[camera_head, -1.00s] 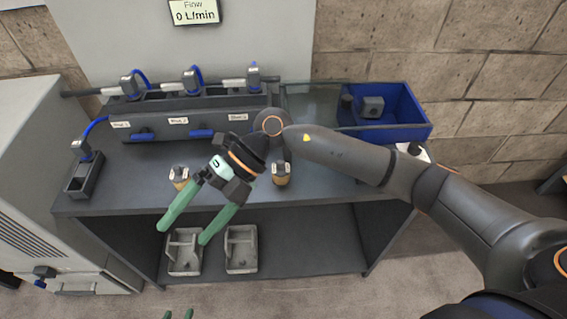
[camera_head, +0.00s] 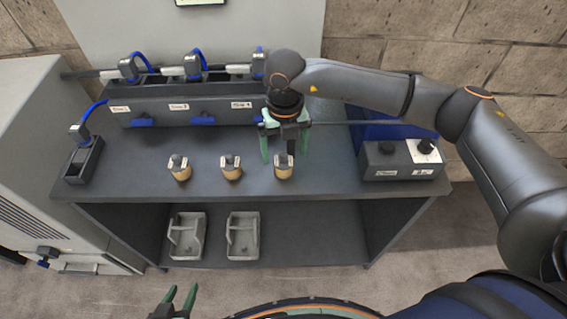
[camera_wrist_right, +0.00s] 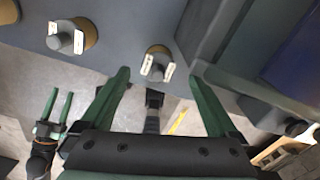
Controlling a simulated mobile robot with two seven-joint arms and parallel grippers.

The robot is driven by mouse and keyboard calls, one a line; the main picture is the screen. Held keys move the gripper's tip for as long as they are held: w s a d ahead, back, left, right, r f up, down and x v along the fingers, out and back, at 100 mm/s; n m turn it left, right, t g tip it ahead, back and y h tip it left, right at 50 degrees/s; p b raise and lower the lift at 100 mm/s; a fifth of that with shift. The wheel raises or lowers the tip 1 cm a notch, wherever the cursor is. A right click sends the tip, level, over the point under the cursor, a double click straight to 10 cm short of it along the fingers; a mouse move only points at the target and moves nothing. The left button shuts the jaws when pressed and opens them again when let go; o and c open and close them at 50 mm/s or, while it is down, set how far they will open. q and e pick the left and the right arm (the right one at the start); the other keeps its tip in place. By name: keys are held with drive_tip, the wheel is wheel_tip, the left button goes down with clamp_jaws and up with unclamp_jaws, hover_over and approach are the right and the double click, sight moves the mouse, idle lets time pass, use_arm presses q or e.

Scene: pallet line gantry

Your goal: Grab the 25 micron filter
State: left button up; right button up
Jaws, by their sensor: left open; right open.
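Three small tan filters with grey caps stand in a row on the dark bench: a left one (camera_head: 179,170), a middle one (camera_head: 231,170) and a right one (camera_head: 284,170). Their markings are too small to read, so I cannot tell which is 25 micron. My right gripper (camera_head: 285,153) is open, pointing down by the right filter. In the right wrist view, a grey cap with pale tags (camera_wrist_right: 157,64) lies between and just beyond the open fingertips (camera_wrist_right: 158,78). Nothing is held. My left gripper (camera_head: 180,298) is open and empty, low in front of the bench.
A dark manifold (camera_head: 185,105) with blue handles and hoses stands behind the filters. A control box (camera_head: 400,172) with a knob stands at the bench's right, before a blue bin (camera_head: 375,128). Two grey trays (camera_head: 186,238) (camera_head: 243,236) sit on the lower shelf. The front bench strip is clear.

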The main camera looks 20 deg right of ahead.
sight(283, 161)
drive_tip(key=shift+a+f+p, duration=0.15)
drive_tip(key=shift+f+p, duration=0.3)
drive_tip(key=shift+f, duration=2.3)
drive_tip(key=c, duration=1.4)
drive_tip(key=shift+c, duration=0.4)
drive_tip(key=shift+r, duration=0.15)
